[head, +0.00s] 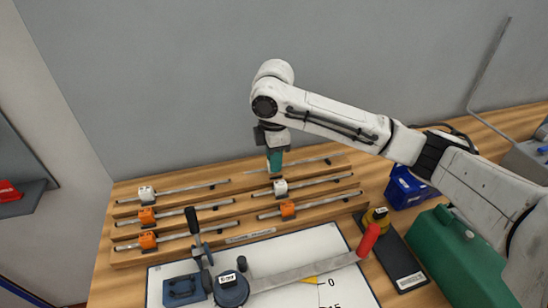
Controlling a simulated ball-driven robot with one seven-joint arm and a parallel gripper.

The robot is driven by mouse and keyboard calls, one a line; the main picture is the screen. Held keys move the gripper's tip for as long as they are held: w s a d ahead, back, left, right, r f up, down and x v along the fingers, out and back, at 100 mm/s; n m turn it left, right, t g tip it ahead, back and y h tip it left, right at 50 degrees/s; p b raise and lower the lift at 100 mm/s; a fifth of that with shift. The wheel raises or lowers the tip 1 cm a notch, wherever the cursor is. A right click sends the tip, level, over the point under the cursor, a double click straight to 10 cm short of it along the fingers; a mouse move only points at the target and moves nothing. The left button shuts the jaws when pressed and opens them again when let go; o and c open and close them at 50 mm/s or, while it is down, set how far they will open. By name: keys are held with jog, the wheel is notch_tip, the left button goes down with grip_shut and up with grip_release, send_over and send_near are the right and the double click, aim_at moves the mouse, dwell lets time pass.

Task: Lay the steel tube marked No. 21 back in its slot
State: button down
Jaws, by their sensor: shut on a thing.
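A wooden rack (190,248) with stepped rows holds several steel tubes. My gripper (275,172), with teal parts above its tips, points down at the back right row. It is shut on a thin steel tube (312,161) that runs left to right there. No tag shows on this tube; the gripper may hide it. I cannot tell whether the tube rests in a slot or hangs just above one. The other tubes carry white tags (146,193) or orange tags (147,216), with numbers too small to read.
In front lies a white board (335,240) with a dark-handled bending tool (231,287) and a red-handled bar (368,240). A grey wall is close behind.

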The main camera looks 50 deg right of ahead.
jog(key=shift+f, duration=0.6)
jog(key=c, duration=0.9)
grip_release()
jog(key=shift+o, duration=0.4)
jog(key=shift+r, duration=0.1)
jog(key=shift+r+p, duration=3)
jog(key=shift+r, duration=0.45)
